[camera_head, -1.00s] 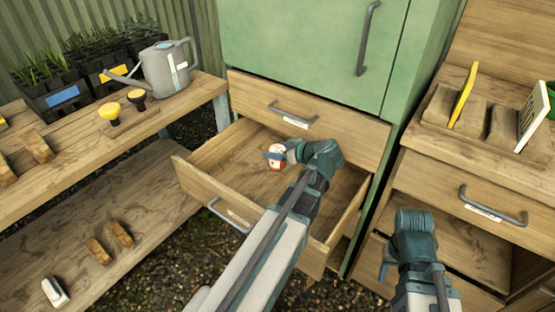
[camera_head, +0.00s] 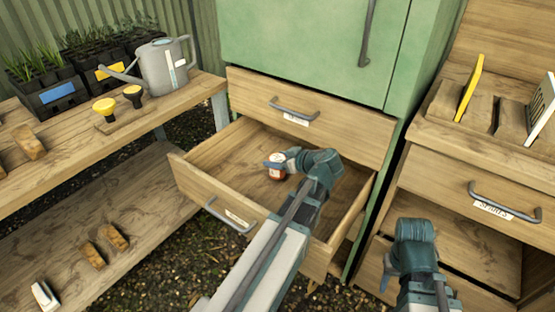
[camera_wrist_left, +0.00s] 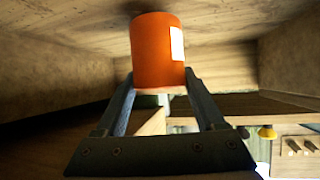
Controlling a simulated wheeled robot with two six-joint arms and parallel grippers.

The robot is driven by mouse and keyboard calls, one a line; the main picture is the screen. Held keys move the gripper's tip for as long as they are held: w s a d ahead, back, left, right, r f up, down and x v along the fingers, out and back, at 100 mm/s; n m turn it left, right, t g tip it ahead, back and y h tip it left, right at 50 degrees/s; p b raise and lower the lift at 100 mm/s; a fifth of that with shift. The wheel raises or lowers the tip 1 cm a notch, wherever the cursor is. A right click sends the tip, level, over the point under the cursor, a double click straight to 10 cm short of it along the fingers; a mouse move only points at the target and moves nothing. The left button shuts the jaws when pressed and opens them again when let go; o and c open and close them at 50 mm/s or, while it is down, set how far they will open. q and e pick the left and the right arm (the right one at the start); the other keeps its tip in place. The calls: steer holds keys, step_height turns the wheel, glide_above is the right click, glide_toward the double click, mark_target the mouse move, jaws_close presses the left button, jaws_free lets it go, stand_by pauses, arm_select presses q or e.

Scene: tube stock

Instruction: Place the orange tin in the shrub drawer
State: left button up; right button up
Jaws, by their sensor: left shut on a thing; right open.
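The orange tin (camera_wrist_left: 158,52) with a white label is between the fingers of my left gripper (camera_wrist_left: 160,85) in the left wrist view. My left gripper is shut on it. In the head view the tin (camera_head: 278,168) is inside the open wooden drawer (camera_head: 205,190) under the green cabinet, near the drawer's back half. It is at or just above the drawer floor; I cannot tell if it touches. The drawer's label is too small to read. My right gripper (camera_head: 388,277) is open and empty, low in front of the right-hand wooden unit.
A shut drawer (camera_head: 330,118) sits right above the open one. The right unit has a shut labelled drawer (camera_head: 470,195). A bench at left holds a watering can (camera_head: 165,68), plant trays (camera_head: 60,95) and yellow and black knobbed tools (camera_head: 105,106). The open drawer looks otherwise empty.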

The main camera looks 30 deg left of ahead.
arm_select(q)
steer(key=o, duration=1.5)
steer(key=shift+r+p, duration=0.55)
steer(key=shift+p, duration=0.1)
steer(key=p+v, duration=0.5)
steer(key=v, duration=0.7)
steer(key=shift+r+p, duration=0.1)
steer(key=shift+p, duration=0.3)
steer(key=shift+d, duration=0.1)
